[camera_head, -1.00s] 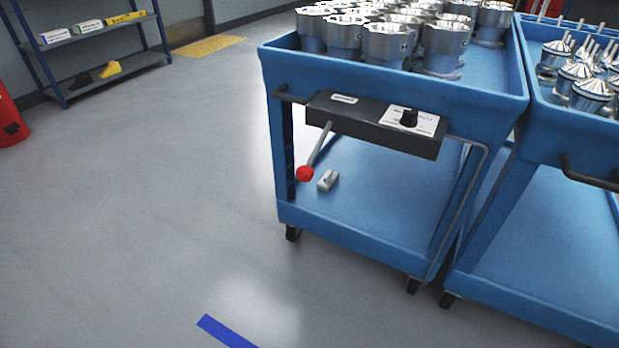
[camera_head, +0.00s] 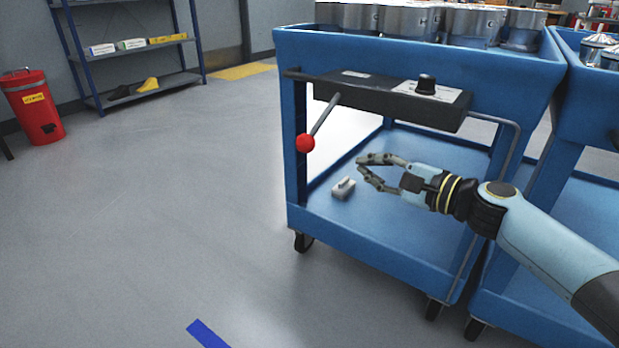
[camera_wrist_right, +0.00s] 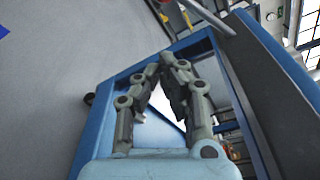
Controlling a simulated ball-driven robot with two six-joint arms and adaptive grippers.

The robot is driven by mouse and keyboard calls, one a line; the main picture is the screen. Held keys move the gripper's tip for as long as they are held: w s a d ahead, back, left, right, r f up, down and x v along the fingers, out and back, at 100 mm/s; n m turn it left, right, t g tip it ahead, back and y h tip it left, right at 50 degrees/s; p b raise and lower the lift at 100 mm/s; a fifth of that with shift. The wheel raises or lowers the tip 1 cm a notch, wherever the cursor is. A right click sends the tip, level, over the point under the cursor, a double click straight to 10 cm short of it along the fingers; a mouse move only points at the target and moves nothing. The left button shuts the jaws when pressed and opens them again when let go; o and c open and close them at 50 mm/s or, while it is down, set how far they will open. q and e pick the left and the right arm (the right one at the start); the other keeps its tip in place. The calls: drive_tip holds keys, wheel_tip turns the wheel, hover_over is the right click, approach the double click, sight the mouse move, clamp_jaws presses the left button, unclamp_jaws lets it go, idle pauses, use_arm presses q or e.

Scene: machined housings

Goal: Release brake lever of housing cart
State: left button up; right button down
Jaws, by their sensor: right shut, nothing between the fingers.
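The housing cart (camera_head: 510,80) is blue, with metal housings (camera_head: 470,24) on its top tray. Its brake lever (camera_head: 323,114) is a grey rod with a red ball knob (camera_head: 306,143), slanting down to the left from the dark control box (camera_head: 385,97). My right gripper (camera_head: 362,171) is shut and empty. It is in front of the cart, below the box, to the right of and lower than the red knob, apart from it. The wrist view shows its fingers (camera_wrist_right: 162,68) meeting at the tips; I cannot make out the lever surely there. My left gripper is not in view.
A small grey block (camera_head: 343,189) lies on the cart's lower shelf. A second blue cart (camera_head: 585,90) stands close on the right. A red bin (camera_head: 35,108) and a shelf rack (camera_head: 150,80) stand at the back left.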

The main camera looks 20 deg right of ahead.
sight(322, 119)
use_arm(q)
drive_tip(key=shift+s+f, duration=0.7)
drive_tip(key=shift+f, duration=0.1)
use_arm(e)
drive_tip(key=shift+w+d, duration=0.25)
drive_tip(key=shift+w, duration=0.45)
drive_tip(key=w+a, duration=0.6)
drive_tip(key=a, duration=0.1)
drive_tip(key=shift+a+r, duration=0.15)
drive_tip(key=shift+r, duration=0.3)
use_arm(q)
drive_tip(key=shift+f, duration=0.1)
use_arm(e)
drive_tip(key=shift+r, duration=0.1)
